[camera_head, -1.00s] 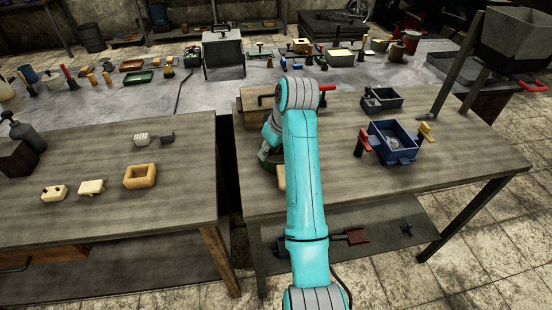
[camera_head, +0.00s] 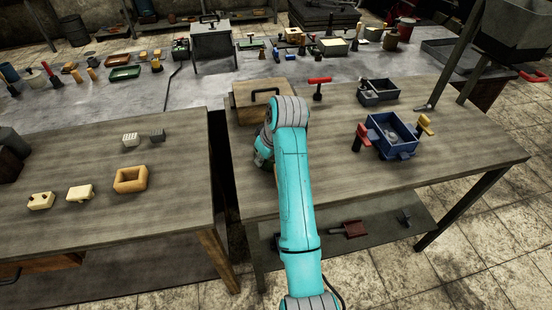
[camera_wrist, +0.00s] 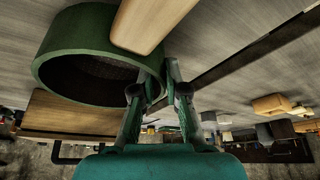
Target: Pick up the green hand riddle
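The green hand riddle (camera_wrist: 75,40) fills the upper left of the wrist view. It is a round green ring with a dark mesh inside, tilted in the picture. My gripper (camera_wrist: 160,75) points at its right-hand wall, one finger in front of the dark opening and the other beside the outer side. I cannot tell whether the fingers press on the wall. In the head view my gripper (camera_head: 262,153) is low over the right table, left of my arm. The riddle is hidden there behind my arm.
A wooden box with a black handle (camera_head: 255,97) stands just behind my gripper. A tan wooden piece (camera_wrist: 155,20) overlaps the riddle in the wrist view. The table's front right is clear.

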